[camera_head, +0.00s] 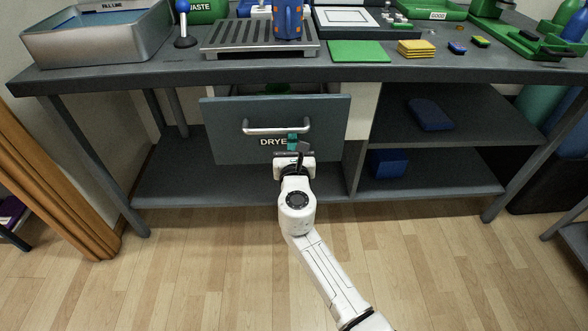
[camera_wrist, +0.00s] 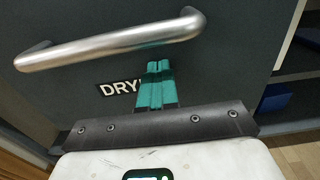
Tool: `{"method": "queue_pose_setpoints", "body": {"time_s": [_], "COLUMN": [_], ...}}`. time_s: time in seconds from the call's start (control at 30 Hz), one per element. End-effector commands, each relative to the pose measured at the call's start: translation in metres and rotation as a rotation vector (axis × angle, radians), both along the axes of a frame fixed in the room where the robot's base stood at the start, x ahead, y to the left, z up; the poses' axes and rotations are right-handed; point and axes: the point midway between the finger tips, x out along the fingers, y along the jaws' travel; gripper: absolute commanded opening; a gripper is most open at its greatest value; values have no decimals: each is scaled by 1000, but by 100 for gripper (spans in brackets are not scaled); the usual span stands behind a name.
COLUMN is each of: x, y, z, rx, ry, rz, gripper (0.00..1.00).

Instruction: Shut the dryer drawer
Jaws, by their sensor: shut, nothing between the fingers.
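The dryer drawer (camera_head: 230,140) has a dark grey-blue front with the label DRYER, partly hidden by my gripper. It sits under the bench and stands partly open, with its inside showing over the top edge. A silver bar handle (camera_head: 277,128) runs across the front; it also shows in the wrist view (camera_wrist: 110,46). My gripper (camera_head: 299,139) is at the drawer front, just below the right end of the handle. In the wrist view its teal fingers (camera_wrist: 155,70) are together and empty, pointing at the front. I cannot tell whether they touch it.
The bench top (camera_head: 180,70) overhangs the drawer and holds a metal basin (camera_head: 98,38), a slatted tray (camera_head: 225,45), a green mat (camera_head: 358,51) and yellow pads (camera_head: 416,48). Open shelves (camera_head: 470,172) lie right of the drawer. The wooden floor in front is clear.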

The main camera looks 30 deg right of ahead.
Motion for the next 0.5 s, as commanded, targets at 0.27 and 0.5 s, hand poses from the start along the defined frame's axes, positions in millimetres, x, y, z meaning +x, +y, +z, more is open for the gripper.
{"method": "queue_pose_setpoints", "body": {"time_s": [0.27, 0.5], "x": [47, 65], "y": [-28, -38], "z": [-3, -1], "rx": [0, -1], "ry": [0, 1], "rz": [-2, 0], "gripper": [0, 0]}}
